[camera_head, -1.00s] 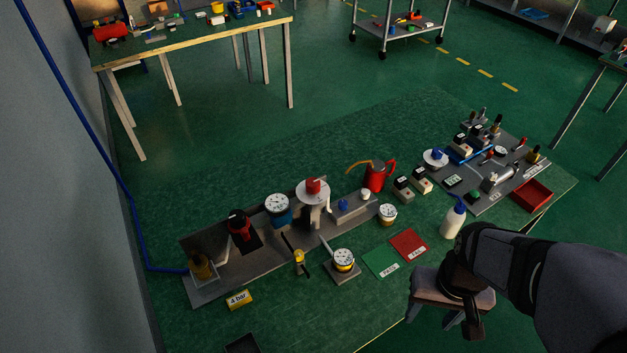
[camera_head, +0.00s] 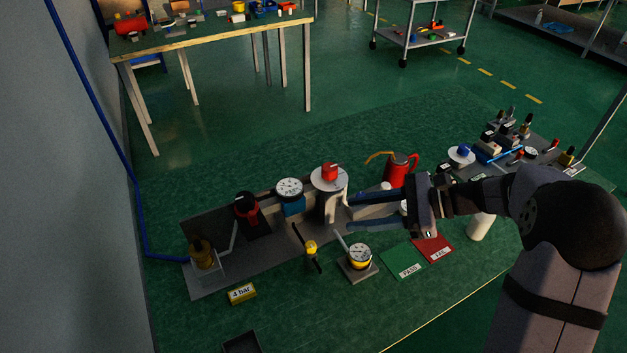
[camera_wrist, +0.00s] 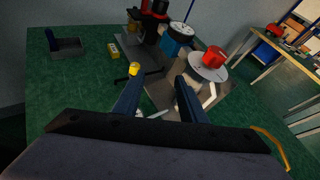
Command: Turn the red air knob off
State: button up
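The red air knob (camera_head: 330,171) sits on top of a round white disc (camera_head: 329,181) on a grey post, at the back of the grey mounting plate. The knob also shows in the wrist view (camera_wrist: 214,55), right of centre, beyond the right finger. My gripper (camera_head: 348,212) reaches in from the right, with its fingers pointing left, beside the post and lower than the knob in the picture. In the wrist view my gripper (camera_wrist: 157,72) is open, with a wide gap and nothing between the fingers. It appears apart from the knob.
A white-faced gauge on a blue body (camera_head: 290,189) and a black-and-red regulator (camera_head: 246,211) stand left of the knob. A yellow-handled valve (camera_head: 310,247) and a gauge (camera_head: 357,255) are in front. A red can (camera_head: 398,170) stands behind the gripper.

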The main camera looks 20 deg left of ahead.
aim_at(330, 171)
jog(key=w+a+r+m+t+y+b, duration=0.1)
jog(key=w+r+m+t+y+b, duration=0.15)
jog(key=w+y, duration=0.4)
jog(key=w+a+h+p, duration=0.1)
jog(key=a+p, duration=0.1)
jog(key=a, duration=1)
jog(key=shift+r+m+g+h, duration=0.15)
jog(key=shift+m+g+h, duration=0.2)
jog(key=shift+g, duration=0.1)
jog(key=shift+a, duration=0.1)
jog(key=c, duration=0.8)
